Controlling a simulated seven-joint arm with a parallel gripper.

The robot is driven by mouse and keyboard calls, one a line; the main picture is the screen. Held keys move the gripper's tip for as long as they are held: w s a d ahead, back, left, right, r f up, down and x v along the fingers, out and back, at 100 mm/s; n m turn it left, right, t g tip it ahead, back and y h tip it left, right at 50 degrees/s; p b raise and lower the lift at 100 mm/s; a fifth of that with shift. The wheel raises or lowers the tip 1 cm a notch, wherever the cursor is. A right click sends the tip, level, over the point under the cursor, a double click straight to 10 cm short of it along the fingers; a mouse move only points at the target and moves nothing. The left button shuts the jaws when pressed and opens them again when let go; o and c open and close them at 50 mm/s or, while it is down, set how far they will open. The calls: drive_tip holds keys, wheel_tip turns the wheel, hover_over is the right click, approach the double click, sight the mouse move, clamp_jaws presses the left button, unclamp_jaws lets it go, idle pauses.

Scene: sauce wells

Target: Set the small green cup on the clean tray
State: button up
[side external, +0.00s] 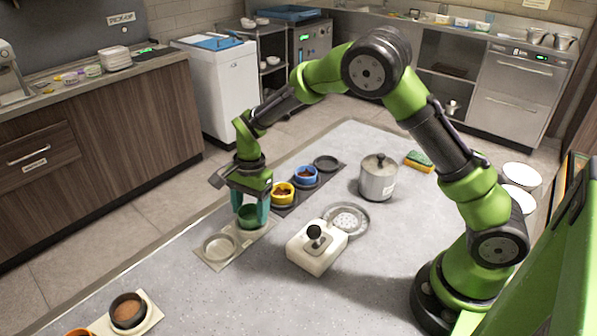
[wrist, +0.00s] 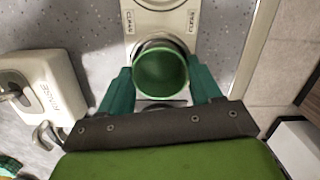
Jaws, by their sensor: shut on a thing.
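The small green cup (side external: 249,217) is between the teal fingers of my gripper (side external: 250,207), which is shut on it. The cup is upright and its green inside looks empty in the wrist view (wrist: 162,73). The pale clean tray (side external: 208,262) has a near round well that is empty. The cup is at the tray's far end, over or in the far well; I cannot tell whether its base touches. In the wrist view the tray (wrist: 192,30) carries lettering that reads like "CLEAN", and the cup hides part of it.
A dark tray (side external: 312,181) behind holds a yellow cup (side external: 281,194) and a blue cup (side external: 306,176). A white rinse box (side external: 312,259) with a black knob stands to the right, near a lidded pot (side external: 378,180). A brown-filled dark cup (side external: 128,311) is at front left.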

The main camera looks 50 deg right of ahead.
drive_tip(key=shift+f, duration=0.3)
drive_tip(key=o, duration=1.1)
drive_tip(key=shift+o, duration=0.2)
wheel_tip(320, 180, up, 8)
